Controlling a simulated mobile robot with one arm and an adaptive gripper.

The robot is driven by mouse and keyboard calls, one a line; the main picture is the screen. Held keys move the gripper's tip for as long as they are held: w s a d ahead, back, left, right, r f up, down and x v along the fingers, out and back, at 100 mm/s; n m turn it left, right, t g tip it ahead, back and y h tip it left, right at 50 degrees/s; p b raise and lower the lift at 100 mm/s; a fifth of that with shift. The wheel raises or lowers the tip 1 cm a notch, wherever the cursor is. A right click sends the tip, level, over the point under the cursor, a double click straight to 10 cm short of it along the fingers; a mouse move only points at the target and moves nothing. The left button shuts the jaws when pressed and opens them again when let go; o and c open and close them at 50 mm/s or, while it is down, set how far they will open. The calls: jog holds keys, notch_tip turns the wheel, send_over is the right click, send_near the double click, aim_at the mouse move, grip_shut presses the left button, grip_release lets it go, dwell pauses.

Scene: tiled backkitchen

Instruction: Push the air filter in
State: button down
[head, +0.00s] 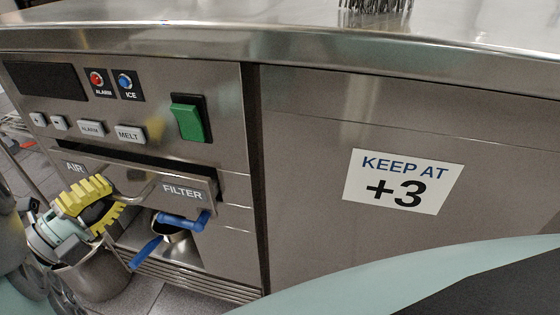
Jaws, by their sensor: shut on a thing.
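The air filter (205,190) is a steel drawer front marked AIR and FILTER, low on the machine's control panel. A dark gap shows along its top edge, so it stands out a little from the panel. A curved metal bar handle (146,190) crosses its front. My gripper (114,199), with yellow ribbed fingers, is at the lower left, in front of the filter. It is shut on the left part of the handle. The fingers hide that end of the handle and part of the drawer front.
Above the filter are a green switch (189,119), a MELT button (129,133) and red and blue alarm lamps. Below it are blue handles (184,220) and a metal vessel. A steel bucket (103,277) stands on the tiled floor. A KEEP AT +3 sign (402,180) is to the right.

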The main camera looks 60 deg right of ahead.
dwell(0.4)
jog(key=shift+w+d+f+b, duration=0.1)
jog(key=shift+w+d+b, duration=0.15)
jog(key=shift+d, duration=0.35)
jog(key=shift+w+d+b, duration=0.1)
jog(key=shift+d+b, duration=0.15)
jog(key=shift+d, duration=0.35)
jog(key=shift+w+d, duration=0.1)
jog(key=shift+d, duration=0.1)
jog(key=c, duration=1)
grip_release()
jog(key=a+f, duration=0.2)
jog(key=a, duration=1)
jog(key=shift+w, duration=0.35)
jog(key=shift+r, duration=0.1)
